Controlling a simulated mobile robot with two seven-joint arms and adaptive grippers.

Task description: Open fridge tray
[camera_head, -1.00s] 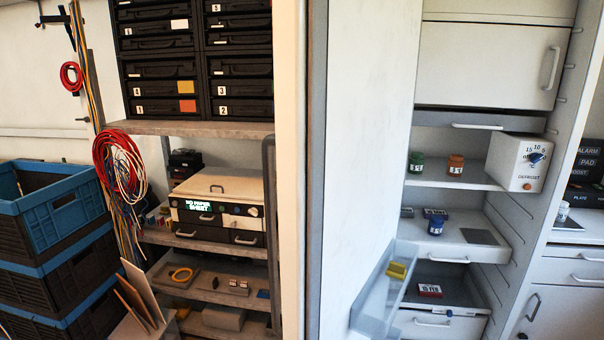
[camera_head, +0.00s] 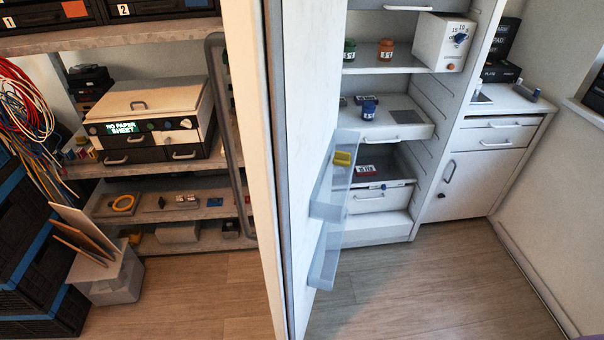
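The white fridge stands open on the right, its door (camera_head: 318,120) swung out toward me. Inside, a pull-out tray (camera_head: 400,131) with a handle carries a blue jar (camera_head: 369,110) and a dark flat item. Below it, a drawer (camera_head: 378,202) with a handle has a red and white labelled item (camera_head: 367,171) at its top. The upper shelf (camera_head: 375,66) holds a green jar (camera_head: 350,50) and an orange jar (camera_head: 386,49). Two clear door bins (camera_head: 330,207) hang on the door, and a yellow item (camera_head: 343,158) sits by the upper one. Neither gripper is in view.
A printer-like box (camera_head: 150,125) sits on that shelving. A white cabinet (camera_head: 470,180) stands right of the fridge. The wooden floor (camera_head: 430,290) in front is clear.

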